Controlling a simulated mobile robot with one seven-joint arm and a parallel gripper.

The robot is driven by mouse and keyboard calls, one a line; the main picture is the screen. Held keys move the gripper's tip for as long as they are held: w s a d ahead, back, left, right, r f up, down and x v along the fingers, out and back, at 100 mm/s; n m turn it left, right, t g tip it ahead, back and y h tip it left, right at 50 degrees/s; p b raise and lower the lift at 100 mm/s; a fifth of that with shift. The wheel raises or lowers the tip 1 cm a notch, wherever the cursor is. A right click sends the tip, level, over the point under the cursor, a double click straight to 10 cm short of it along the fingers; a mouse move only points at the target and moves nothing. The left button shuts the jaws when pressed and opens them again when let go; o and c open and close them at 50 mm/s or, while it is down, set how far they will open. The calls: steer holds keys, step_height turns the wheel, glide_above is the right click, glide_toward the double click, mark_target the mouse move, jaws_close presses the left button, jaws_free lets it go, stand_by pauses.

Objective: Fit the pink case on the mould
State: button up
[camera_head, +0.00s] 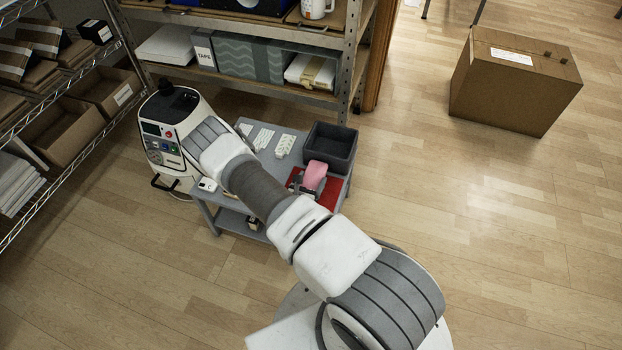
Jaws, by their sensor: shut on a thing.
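The pink case (315,174) is small in the head view, above the red mat (326,199) on the grey table, beside my arm. My gripper (304,187) shows only as a small dark and grey shape at the case's lower left side, shut on the case. My arm hides most of my wrist. I cannot make out the mould clearly; grey parts low by the case may belong to it or to my gripper. I cannot tell whether the case touches the mould.
A dark open bin (331,147) stands behind the case on the table. White printed cards (286,144) lie left of it. A white machine with a control panel (165,145) stands at the table's left. Shelves rise behind and left. A cardboard box (514,82) stands on open floor at right.

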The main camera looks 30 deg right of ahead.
mark_target(311, 184)
steer(key=shift+f+b, duration=0.6)
steer(key=shift+f, duration=0.5)
steer(key=shift+w+d+r, duration=0.15)
steer(key=shift+w+d, duration=0.3)
steer(key=shift+w, duration=0.05)
steer(key=shift+w+d, duration=0.2)
steer(key=shift+d, duration=0.15)
stand_by(0.3)
stand_by(0.3)
steer(key=shift+d+r, duration=0.1)
steer(key=shift+r, duration=0.05)
steer(key=shift+w+r+p, duration=0.1)
steer(key=shift+r+p, duration=0.25)
steer(key=shift+p, duration=0.15)
steer(key=shift+r, duration=0.2)
steer(key=shift+a, duration=0.2)
